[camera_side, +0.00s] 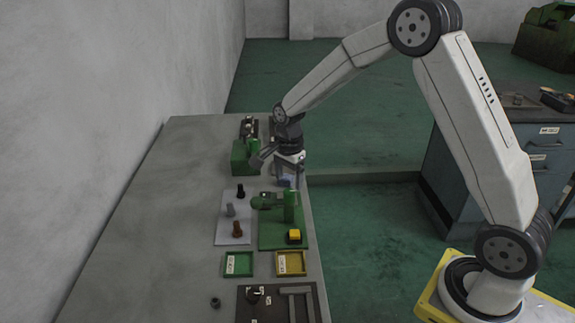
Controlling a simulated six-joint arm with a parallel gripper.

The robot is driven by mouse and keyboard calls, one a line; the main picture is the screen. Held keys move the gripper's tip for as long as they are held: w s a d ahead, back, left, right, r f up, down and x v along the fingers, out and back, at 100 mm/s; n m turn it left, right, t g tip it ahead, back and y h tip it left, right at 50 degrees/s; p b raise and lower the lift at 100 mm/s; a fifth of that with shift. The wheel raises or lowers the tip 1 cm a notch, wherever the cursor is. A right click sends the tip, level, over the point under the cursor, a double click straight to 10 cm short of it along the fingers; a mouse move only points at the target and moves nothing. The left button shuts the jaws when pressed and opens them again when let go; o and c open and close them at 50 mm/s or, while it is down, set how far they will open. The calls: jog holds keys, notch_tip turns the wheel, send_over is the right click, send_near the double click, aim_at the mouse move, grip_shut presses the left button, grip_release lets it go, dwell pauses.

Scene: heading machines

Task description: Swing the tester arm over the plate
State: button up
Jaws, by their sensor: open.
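A green tester (289,208) stands on a green base with a yellow button (294,236), near the right edge of the table. A short green arm (266,201) sticks out to the left of its post. A pale plate (222,237) lies to its left and carries a black, a grey and a brown upright piece. My gripper (286,176) is open, pointing down just behind the tester, apart from the tester arm as far as I can tell. A small blue item (286,182) shows below it; whether they touch is unclear.
A green machine (245,157) stands close to the left of my gripper. A green tray (239,264) and a yellow tray (291,263) lie in front, then a dark panel (270,312) and a small dark nut (215,302). The table's left side is clear.

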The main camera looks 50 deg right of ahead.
aim_at(289, 191)
jog(key=shift+f, duration=1.9)
grip_shut()
jog(key=shift+r, duration=0.1)
